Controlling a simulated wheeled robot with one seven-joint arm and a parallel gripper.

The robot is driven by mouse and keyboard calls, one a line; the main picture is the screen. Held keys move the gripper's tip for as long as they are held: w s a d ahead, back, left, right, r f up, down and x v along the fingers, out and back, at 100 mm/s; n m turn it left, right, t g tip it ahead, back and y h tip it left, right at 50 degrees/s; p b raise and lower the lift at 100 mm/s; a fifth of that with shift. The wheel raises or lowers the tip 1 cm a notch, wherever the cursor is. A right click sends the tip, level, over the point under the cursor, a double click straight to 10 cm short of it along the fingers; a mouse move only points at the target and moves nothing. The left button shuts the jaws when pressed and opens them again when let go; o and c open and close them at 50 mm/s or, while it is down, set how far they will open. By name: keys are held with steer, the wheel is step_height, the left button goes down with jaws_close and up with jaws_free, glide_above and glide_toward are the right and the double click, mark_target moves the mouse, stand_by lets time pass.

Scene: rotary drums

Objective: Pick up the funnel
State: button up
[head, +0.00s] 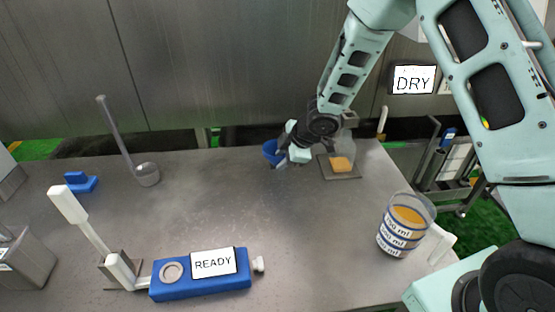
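A blue object (270,149), which looks like the funnel, is near the far edge of the metal table, a little right of centre. My gripper (280,165) is right beside it, low over the table, reaching in from the right. The gripper partly covers the blue object's right side. The fingers are small in this view, so I cannot tell whether they are open, shut or touching it.
Right of my gripper, a clear vessel with orange contents (341,164) stands on a dark plate (345,177). A measuring cup (403,230) is at front right. A blue READY device (200,284) is in front. A ladle (147,174) is at left. The table's middle is clear.

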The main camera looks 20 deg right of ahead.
steer(key=shift+f, duration=0.1)
steer(key=shift+c, duration=0.3)
jaws_close()
